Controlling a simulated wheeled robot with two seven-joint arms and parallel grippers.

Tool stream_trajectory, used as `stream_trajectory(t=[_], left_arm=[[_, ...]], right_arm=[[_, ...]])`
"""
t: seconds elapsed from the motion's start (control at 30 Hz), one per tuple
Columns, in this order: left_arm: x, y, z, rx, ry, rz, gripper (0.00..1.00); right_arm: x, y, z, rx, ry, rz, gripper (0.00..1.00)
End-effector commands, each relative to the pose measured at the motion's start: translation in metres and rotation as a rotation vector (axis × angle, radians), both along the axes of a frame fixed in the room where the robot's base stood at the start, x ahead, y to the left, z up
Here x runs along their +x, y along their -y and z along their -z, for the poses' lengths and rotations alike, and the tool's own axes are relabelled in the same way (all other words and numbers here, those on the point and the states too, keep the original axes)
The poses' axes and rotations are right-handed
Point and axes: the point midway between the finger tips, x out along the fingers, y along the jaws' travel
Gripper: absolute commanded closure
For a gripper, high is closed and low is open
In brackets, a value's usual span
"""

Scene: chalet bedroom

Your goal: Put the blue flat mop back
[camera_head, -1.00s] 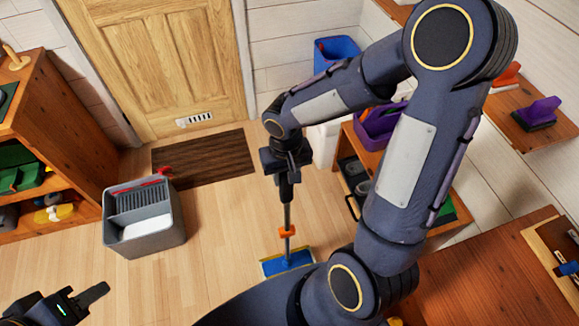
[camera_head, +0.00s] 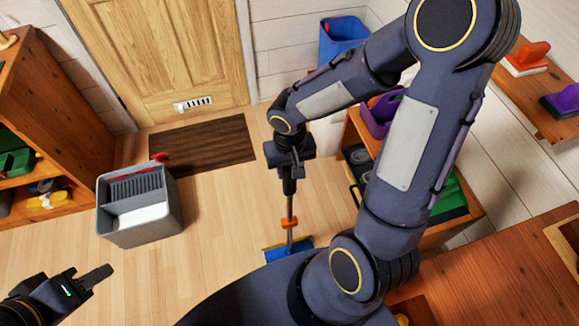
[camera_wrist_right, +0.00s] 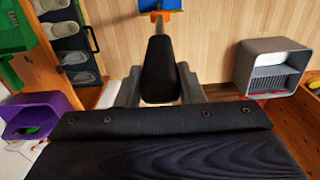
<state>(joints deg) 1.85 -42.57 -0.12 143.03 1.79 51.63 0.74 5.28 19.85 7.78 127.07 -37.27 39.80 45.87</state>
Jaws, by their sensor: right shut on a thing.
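The blue flat mop (camera_head: 291,246) stands nearly upright, its blue head low near the wooden floor and partly hidden by my own body. I cannot tell whether the head touches the floor. Its shaft has an orange joint above the head. My right gripper (camera_head: 290,172) is shut on the dark upper handle. In the right wrist view the dark handle (camera_wrist_right: 158,70) sits between the fingers of my right gripper (camera_wrist_right: 160,88), with part of the blue head (camera_wrist_right: 160,4) at the top edge. My left gripper (camera_head: 88,281) is empty at the lower left; its opening is unclear.
A grey mop bucket (camera_head: 139,228) with a wringer stands on the floor at left. A brown doormat (camera_head: 202,146) lies before the door. Shelves stand at left (camera_head: 40,100) and right; a blue bin (camera_head: 342,38) and purple caddy (camera_head: 384,115) are at the back right.

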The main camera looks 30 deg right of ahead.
Motion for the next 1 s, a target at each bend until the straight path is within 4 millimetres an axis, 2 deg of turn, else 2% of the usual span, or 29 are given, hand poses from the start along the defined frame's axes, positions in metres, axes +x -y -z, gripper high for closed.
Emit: stream_trajectory(t=[0.57, 0.6, 0.7, 0.77, 1.0], left_arm=[[0.000, 0.000, 0.015, 0.000, 0.000, 0.000, 0.64], [0.000, 0.000, 0.015, 0.000, 0.000, 0.000, 0.64], [0.000, 0.000, 0.016, 0.000, 0.000, 0.000, 0.64], [0.000, 0.000, 0.015, 0.000, -0.001, 0.000, 0.64], [0.000, 0.000, 0.014, 0.000, 0.000, 0.000, 0.64]], right_arm=[[-0.001, 0.000, 0.015, 0.001, -0.002, 0.000, 1.00], [-0.002, 0.000, 0.016, 0.001, -0.005, 0.000, 0.62], [-0.002, 0.000, 0.016, 0.001, -0.005, 0.000, 0.49], [-0.001, 0.000, 0.015, 0.001, -0.004, 0.000, 0.44], [0.000, 0.000, 0.012, 0.000, -0.001, 0.000, 0.44]])
